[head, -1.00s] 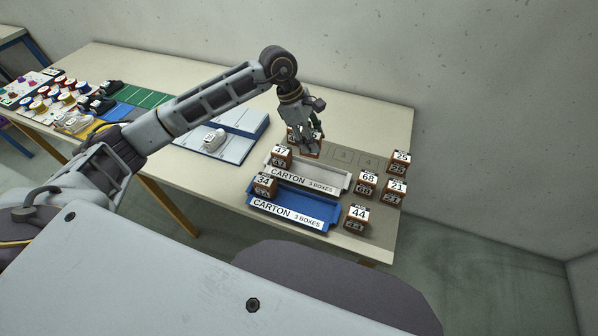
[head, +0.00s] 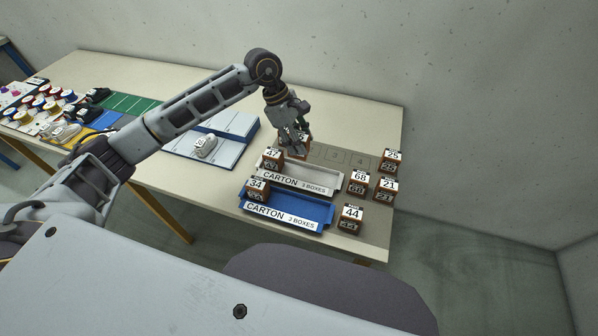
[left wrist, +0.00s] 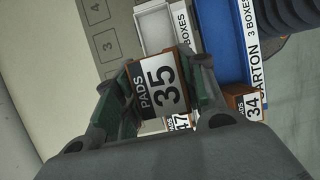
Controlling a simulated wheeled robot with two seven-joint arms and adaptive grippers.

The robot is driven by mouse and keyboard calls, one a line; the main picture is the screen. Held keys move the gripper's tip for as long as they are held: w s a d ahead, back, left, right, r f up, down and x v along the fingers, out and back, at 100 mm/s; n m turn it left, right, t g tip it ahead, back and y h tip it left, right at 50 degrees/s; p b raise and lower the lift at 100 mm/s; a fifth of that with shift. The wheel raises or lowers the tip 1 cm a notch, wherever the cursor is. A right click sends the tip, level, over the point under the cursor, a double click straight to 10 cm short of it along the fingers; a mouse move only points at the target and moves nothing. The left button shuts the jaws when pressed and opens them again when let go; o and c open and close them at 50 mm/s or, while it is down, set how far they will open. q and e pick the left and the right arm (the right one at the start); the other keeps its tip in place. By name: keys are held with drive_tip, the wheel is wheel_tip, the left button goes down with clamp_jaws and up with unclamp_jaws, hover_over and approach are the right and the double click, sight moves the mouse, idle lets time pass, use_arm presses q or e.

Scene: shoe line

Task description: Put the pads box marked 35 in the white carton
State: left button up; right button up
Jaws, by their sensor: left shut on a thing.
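The pads box marked 35 (left wrist: 159,86) is between the fingers of my left gripper (left wrist: 150,95), which is shut on it. In the head view my left gripper (head: 297,140) is at the back left of the white carton, and its fingers hide most of the box. The white carton (head: 322,179) stands on the table and also shows in the left wrist view (left wrist: 155,30). A box marked 47 (head: 271,158) stands at its left end. My right gripper is not in view.
The blue carton (head: 300,211) lies in front of the white one, with box 34 (head: 257,189) at its left end. Boxes 68 (head: 358,182), 21 (head: 386,188), 25 (head: 391,160) and 44 (head: 350,219) stand to the right. Marked spots 3 and 4 (head: 347,158) are bare.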

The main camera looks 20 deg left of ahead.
use_arm(q)
drive_tip(key=shift+f+p, duration=0.35)
drive_tip(key=shift+f, duration=2.75)
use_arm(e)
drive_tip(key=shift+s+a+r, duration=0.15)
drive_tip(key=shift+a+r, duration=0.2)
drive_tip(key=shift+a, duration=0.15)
use_arm(q)
drive_tip(key=shift+f, duration=0.1)
drive_tip(key=shift+f, duration=1.75)
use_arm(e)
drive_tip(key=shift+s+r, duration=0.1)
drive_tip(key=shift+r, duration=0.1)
use_arm(q)
drive_tip(key=shift+f, duration=0.15)
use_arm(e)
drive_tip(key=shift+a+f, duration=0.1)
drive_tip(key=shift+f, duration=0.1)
use_arm(q)
drive_tip(key=o, duration=1)
